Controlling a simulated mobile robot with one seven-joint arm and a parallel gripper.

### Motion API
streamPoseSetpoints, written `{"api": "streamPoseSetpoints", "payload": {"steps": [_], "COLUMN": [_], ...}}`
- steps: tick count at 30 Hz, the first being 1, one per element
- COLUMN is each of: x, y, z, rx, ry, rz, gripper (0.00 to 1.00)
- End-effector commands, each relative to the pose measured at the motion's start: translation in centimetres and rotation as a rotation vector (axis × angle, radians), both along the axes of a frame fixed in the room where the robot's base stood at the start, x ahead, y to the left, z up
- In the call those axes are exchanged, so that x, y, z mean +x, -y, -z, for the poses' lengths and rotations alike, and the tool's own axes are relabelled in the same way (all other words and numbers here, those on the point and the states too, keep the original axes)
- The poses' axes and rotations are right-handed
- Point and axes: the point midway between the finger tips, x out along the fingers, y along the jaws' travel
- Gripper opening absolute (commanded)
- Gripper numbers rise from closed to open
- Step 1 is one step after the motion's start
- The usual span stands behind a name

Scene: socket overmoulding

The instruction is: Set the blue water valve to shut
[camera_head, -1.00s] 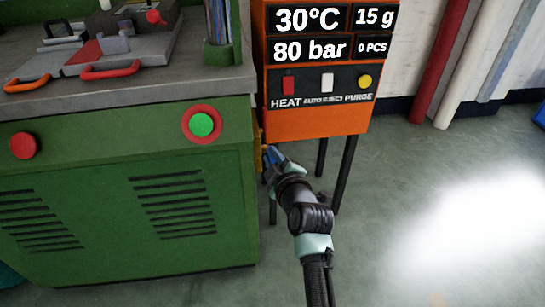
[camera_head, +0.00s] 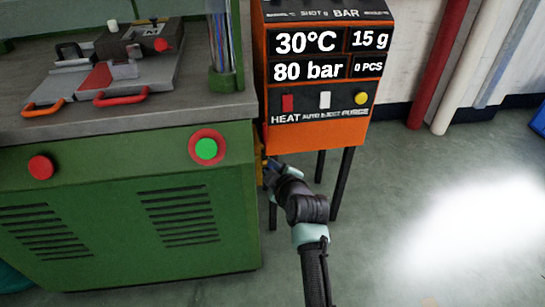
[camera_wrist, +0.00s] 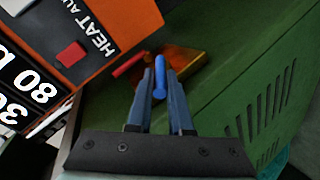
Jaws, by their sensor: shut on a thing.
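The blue water valve handle (camera_wrist: 160,70) shows in the wrist view between my two fingers, in front of a yellow-brown fitting (camera_wrist: 188,62) on the side of the green machine. My gripper (camera_wrist: 160,88) is shut on the blue handle. A red handle (camera_wrist: 129,66) sits beside it, to the left in the wrist view. In the head view my gripper (camera_head: 268,165) is at the right side of the green machine, under the orange control box. There the blue handle is mostly hidden by my wrist.
The green machine (camera_head: 110,220) fills the left, with a red button (camera_head: 41,167) and a green button (camera_head: 206,149) on its front. The orange control box (camera_head: 315,135) stands on black legs close above my arm. Open floor (camera_head: 430,180) lies to the right.

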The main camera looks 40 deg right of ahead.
Motion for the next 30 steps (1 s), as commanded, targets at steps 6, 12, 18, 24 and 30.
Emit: {"api": "streamPoseSetpoints", "payload": {"steps": [6,12,18,24,30], "x": [0.33,0.31,0.28,0.27,0.30], "y": [0.20,0.26,0.26,0.26,0.23], "z": [-1.37,-1.17,-0.92,-0.93,-0.95], "rx": [0.064,0.096,0.101,0.100,0.099], "ry": [-0.105,-0.159,-0.164,-0.163,-0.163], "rz": [0.001,0.002,0.003,0.003,0.002], "gripper": [0.00,0.00,0.00,0.29,0.48]}}
